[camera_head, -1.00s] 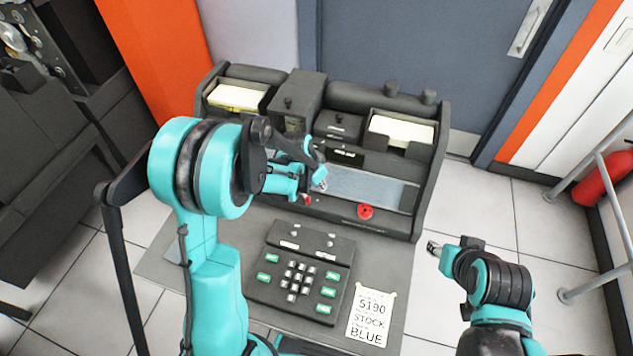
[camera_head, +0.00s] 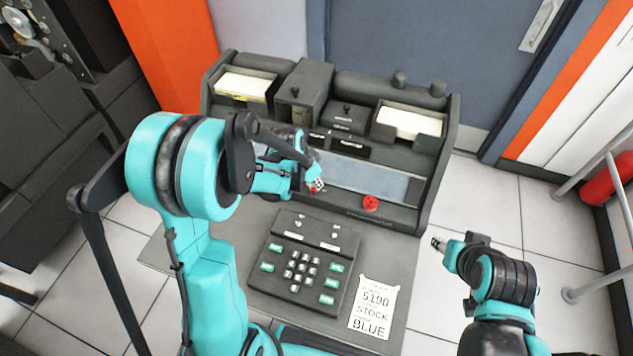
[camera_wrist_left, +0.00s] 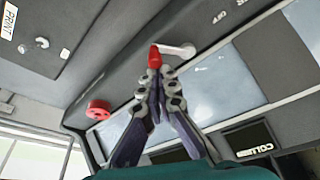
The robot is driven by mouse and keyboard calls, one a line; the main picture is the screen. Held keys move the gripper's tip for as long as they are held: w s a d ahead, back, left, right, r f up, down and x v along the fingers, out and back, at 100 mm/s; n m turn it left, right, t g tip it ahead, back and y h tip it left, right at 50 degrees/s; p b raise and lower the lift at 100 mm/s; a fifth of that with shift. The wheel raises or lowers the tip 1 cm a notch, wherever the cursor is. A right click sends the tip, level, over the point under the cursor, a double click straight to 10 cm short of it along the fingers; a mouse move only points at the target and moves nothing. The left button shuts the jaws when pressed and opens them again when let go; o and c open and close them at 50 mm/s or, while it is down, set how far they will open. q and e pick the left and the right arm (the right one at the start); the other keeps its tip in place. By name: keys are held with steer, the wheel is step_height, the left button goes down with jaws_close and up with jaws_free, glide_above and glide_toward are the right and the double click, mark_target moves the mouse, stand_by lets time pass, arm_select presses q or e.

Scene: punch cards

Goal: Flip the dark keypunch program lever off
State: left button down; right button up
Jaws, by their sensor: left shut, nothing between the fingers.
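The dark keypunch (camera_head: 432,190) stands on a grey desk. Its program lever has a pale shaft (camera_wrist_left: 180,50) and a red tip (camera_wrist_left: 154,58) in the left wrist view, with "OFF" lettering on the panel nearby. In the head view the red tip (camera_head: 312,190) is partly hidden by my left gripper (camera_head: 317,184). My left gripper is shut and empty, its fingertips (camera_wrist_left: 162,72) right at the red tip; I cannot tell whether they touch. My right gripper (camera_head: 437,243) hangs right of the desk, away from the keypunch; its jaw opening is unclear.
A red knob (camera_head: 371,203) sits right of the lever. A keypad (camera_head: 300,265) and a paper note (camera_head: 373,308) lie on the desk in front. Two card hoppers (camera_head: 243,87) (camera_head: 410,123) stand at the top. A metal rail (camera_head: 590,180) is at the right.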

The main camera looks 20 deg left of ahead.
mark_target(311, 193)
arm_select(q)
steer(key=shift+s+a+m, duration=0.1)
steer(key=shift+a+m, duration=0.05)
steer(key=shift+m, duration=0.25)
steer(key=m, duration=0.1)
steer(key=a+m, duration=0.1)
steer(key=m+g+h, duration=0.1)
steer(key=m, duration=0.1)
steer(key=shift+s+a+b, duration=0.15)
steer(key=shift+s+b, duration=0.15)
steer(key=shift+s, duration=0.05)
steer(key=m+g, duration=0.1)
steer(key=m, duration=0.1)
steer(key=a+m, duration=0.1)
steer(key=m, duration=0.1)
steer(key=shift+s+a+m+g+h, duration=0.2)
steer(key=shift+m+g+h, duration=0.2)
steer(key=shift+d, duration=0.1)
steer(key=shift+w+d, duration=0.45)
steer(key=shift+w, duration=0.2)
